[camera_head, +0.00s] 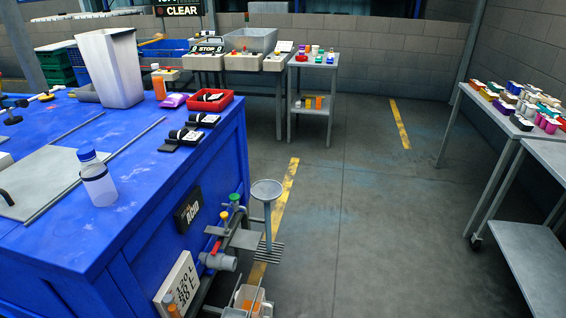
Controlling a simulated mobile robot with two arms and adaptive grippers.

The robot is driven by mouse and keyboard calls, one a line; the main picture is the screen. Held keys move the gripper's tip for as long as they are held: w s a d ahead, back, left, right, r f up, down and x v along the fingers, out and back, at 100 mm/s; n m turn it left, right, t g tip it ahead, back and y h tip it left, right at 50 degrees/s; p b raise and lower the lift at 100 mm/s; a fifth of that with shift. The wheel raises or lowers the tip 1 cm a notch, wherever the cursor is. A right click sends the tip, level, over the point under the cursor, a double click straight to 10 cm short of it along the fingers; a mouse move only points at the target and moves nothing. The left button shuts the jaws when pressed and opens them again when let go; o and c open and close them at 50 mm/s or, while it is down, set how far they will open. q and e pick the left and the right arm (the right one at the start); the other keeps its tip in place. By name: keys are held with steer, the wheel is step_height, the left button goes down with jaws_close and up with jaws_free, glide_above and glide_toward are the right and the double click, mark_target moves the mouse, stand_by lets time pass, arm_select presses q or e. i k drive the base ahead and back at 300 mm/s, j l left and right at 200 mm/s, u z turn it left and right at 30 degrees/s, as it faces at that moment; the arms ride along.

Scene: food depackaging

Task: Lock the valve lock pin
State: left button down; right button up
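A grey valve body (217,261) is mounted low on the right side of the blue workbench, beside a grey funnel on a stand. A red lever (216,247) sits on top of the valve body. An orange knob (224,215) and a green cap (235,200) stand just above it. I cannot tell which of these small parts is the lock pin, nor whether it is locked. Neither of my grippers is in view.
The blue workbench (140,222) fills the left, with a bottle (97,180), a white bin (108,68) and a red tray (210,101) on top. The funnel (267,189) stands out over the floor. Open floor (365,230) lies to the right, before grey tables (540,152).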

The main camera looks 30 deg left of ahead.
mark_target(224, 215)
steer(key=i+u, duration=0.1)
steer(key=u, duration=0.4)
steer(key=i+u, duration=0.15)
steer(key=u, duration=0.35)
steer(key=i+u, duration=0.1)
steer(key=u, duration=0.35)
